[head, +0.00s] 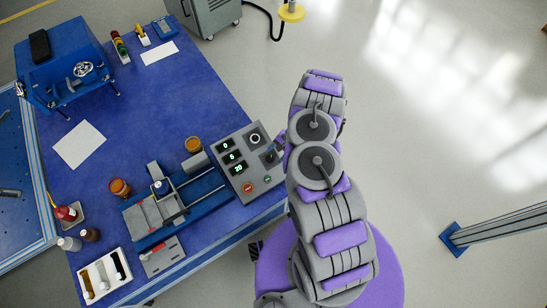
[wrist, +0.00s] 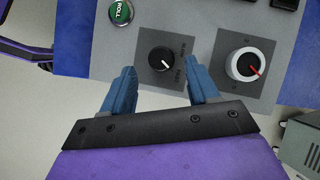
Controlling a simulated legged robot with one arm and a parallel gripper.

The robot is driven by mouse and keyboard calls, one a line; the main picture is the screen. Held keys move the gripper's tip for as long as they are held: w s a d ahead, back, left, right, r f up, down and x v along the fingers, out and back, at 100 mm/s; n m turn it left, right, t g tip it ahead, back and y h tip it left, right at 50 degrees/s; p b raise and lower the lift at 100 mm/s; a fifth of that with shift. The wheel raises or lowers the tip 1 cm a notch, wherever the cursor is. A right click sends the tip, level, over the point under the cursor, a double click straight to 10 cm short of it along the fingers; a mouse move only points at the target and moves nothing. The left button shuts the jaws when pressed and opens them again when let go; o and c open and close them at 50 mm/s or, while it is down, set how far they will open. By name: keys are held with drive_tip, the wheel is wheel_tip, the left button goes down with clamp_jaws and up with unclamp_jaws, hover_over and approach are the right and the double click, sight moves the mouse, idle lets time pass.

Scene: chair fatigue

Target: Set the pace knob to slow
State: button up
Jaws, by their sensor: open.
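The grey control panel (head: 232,178) sits at the right edge of the blue table. In the wrist view, a black knob (wrist: 161,58) with a short white pointer sits on a dark square plate; the pointer is toward the lower right. My gripper (wrist: 162,72) is open, with one blue finger on each side of the knob's lower part and gaps visible. In the head view my gripper (head: 277,149) is over the panel's right edge, partly hidden by my arm.
A larger white-rimmed knob (wrist: 245,66) with a red pointer is close to the right finger. A green ROLL button (wrist: 121,12) is at upper left. Red button (head: 248,188) and green displays (head: 232,155) share the panel. A blue slide rig (head: 170,205) stands left; open floor lies right.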

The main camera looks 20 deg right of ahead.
sight(271, 159)
drive_tip(key=shift+x, duration=1.45)
drive_tip(key=shift+a, duration=0.1)
drive_tip(key=c, duration=1)
